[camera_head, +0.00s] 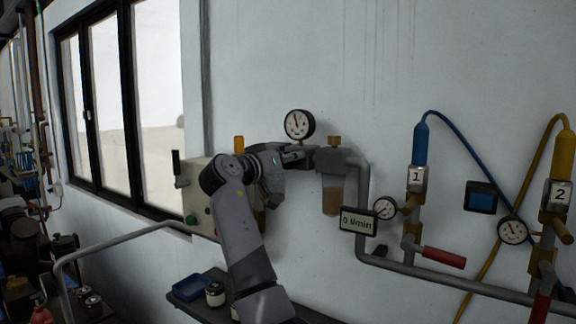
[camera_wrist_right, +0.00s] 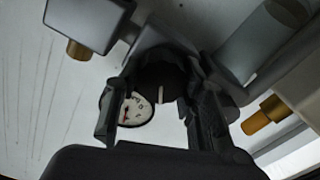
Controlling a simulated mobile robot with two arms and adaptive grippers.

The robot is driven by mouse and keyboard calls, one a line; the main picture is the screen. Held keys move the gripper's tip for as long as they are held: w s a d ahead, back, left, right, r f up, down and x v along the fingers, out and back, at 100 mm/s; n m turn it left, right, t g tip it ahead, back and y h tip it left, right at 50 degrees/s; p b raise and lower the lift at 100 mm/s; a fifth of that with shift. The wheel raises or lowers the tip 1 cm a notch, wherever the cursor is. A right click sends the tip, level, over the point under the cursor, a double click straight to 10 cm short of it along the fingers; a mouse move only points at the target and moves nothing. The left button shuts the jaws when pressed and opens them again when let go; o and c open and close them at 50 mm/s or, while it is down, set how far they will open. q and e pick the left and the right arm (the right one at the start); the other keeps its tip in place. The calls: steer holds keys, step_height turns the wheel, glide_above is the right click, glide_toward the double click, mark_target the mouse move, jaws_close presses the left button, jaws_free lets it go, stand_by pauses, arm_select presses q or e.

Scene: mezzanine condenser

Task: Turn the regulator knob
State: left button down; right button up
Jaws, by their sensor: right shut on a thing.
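The regulator is a grey block (camera_head: 328,158) on the wall pipe, with a round white gauge (camera_head: 299,124) above it and a brownish bowl (camera_head: 332,199) below. My right gripper (camera_head: 292,157) reaches the regulator's left side in the head view, where it hides the knob. In the right wrist view, the dark round knob (camera_wrist_right: 165,76) with a pale mark sits between the two fingers of my right gripper (camera_wrist_right: 160,108), which is shut on it. The gauge also shows there, partly behind the left finger. My left gripper is not in view.
A display (camera_head: 358,220) reads 0 l/min beside the pipe (camera_head: 400,270). Valves with a red handle (camera_head: 444,257), small gauges and blue and yellow hoses are at the right. A control box (camera_head: 197,190) stands left of my arm, above a dark shelf with a blue tray (camera_head: 189,287).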

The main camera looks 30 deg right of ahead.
steer(key=m, duration=0.3)
steer(key=f+m+b, duration=0.1)
steer(key=m, duration=0.1)
steer(key=shift+m, duration=0.4)
stand_by(0.4)
steer(key=o, duration=1.1)
steer(key=shift+s+a+r+m, duration=0.1)
steer(key=shift+r+m, duration=0.15)
steer(key=shift+m, duration=0.05)
steer(key=shift+o, duration=0.2)
steer(key=shift+r, duration=0.1)
steer(key=shift+s, duration=0.1)
steer(key=v, duration=1.2)
